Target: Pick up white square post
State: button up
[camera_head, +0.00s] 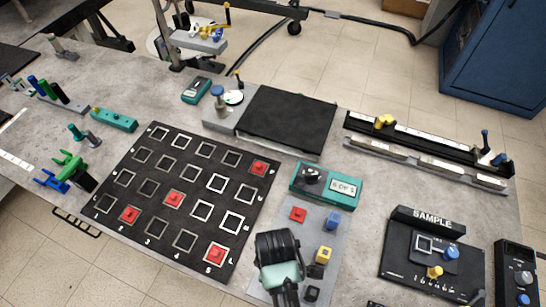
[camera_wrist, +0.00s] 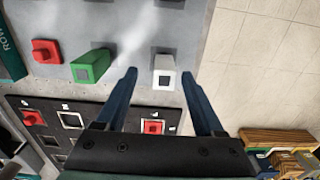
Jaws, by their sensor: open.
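The white square post (camera_wrist: 164,72) stands on a grey plate (camera_wrist: 140,28) in the wrist view and has a dark square on its top. My gripper (camera_wrist: 159,75) is open, and the post appears between its two blue fingertips, nearer the right one. I cannot tell how far the fingertips are above or short of the post. Nothing is held. In the head view I do not see the white post; my dark and teal arm end covers part of the grey plate (camera_head: 310,235).
A green square post (camera_wrist: 90,66) stands left of the white one, with a red post (camera_wrist: 46,50) further left. The black grid board (camera_wrist: 45,130) with red pieces lies beside the plate. Blue (camera_head: 333,220) and yellow (camera_head: 324,254) posts stand on the plate; a teal meter (camera_head: 340,190) is behind.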

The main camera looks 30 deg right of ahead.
jog(key=f, duration=0.5)
jog(key=shift+s+a+p, duration=0.1)
jog(key=shift+a+p, duration=0.15)
jog(key=shift+p, duration=0.1)
grip_shut()
